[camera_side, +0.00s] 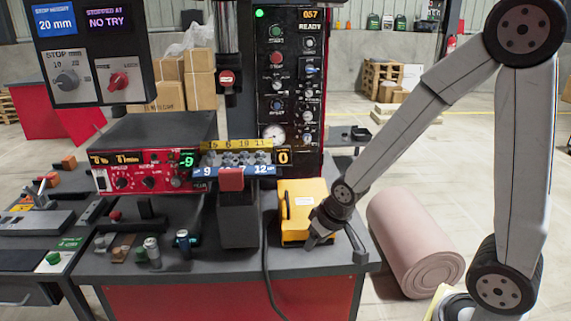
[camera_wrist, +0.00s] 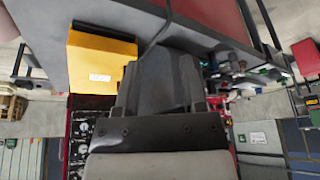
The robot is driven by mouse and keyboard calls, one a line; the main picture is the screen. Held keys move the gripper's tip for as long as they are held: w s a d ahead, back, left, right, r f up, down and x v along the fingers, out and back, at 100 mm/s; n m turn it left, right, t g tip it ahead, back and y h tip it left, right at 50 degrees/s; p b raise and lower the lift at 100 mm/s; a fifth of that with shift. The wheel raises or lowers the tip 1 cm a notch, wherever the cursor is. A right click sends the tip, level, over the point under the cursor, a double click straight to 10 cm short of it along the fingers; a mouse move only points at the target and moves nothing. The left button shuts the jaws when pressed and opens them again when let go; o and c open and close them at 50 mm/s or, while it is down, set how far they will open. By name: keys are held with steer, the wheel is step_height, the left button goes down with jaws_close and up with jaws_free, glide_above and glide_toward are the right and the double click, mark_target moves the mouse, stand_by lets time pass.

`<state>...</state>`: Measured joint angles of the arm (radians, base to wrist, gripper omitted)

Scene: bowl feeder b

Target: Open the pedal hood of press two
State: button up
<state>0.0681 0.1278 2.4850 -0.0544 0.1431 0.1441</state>
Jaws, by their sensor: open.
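The yellow hood (camera_side: 304,212) sits on the grey bench top, at the foot of the press with the tall control panel. It looks closed, with a dark bar-shaped handle (camera_side: 287,206) at its left and a small pale label on top. The hood also shows in the wrist view (camera_wrist: 98,58) at upper left, with a pale label. My gripper (camera_side: 336,250) is open at the hood's right front, its fingers pointing down and spread. One finger overlaps the hood's right edge in the side view; I cannot tell whether they touch. Fingertips are unclear in the wrist view.
A black cable (camera_side: 267,262) runs down the bench left of the hood. A grey block with a red top (camera_side: 231,180) stands left of it. The red control box (camera_side: 145,172) and small cylinders (camera_side: 152,252) are farther left. A pink roll (camera_side: 412,240) lies on the floor at right.

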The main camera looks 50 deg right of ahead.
steer(key=w+d+f+m+t+h, duration=0.1)
steer(key=w+d+f+m+t, duration=0.1)
steer(key=w+d+m+t, duration=0.3)
steer(key=w+d+f, duration=0.2)
steer(key=w+d, duration=0.2)
steer(key=w, duration=0.3)
steer(key=m+t, duration=0.5)
glide_toward(288, 197)
steer(key=shift+w+a+f, duration=0.25)
steer(key=shift+w+f, duration=0.15)
steer(key=shift+w, duration=0.05)
steer(key=shift+w+a+f, duration=0.25)
steer(key=shift+w+f, duration=0.1)
steer(key=shift+w, duration=0.15)
steer(key=shift+d+f+m+t, duration=0.15)
steer(key=shift+d+m+t, duration=0.25)
steer(key=shift+d, duration=0.05)
steer(key=shift+w, duration=0.15)
steer(key=shift+x, duration=3.8)
steer(key=shift+c, duration=0.2)
steer(key=shift+d, duration=0.1)
jaws_close()
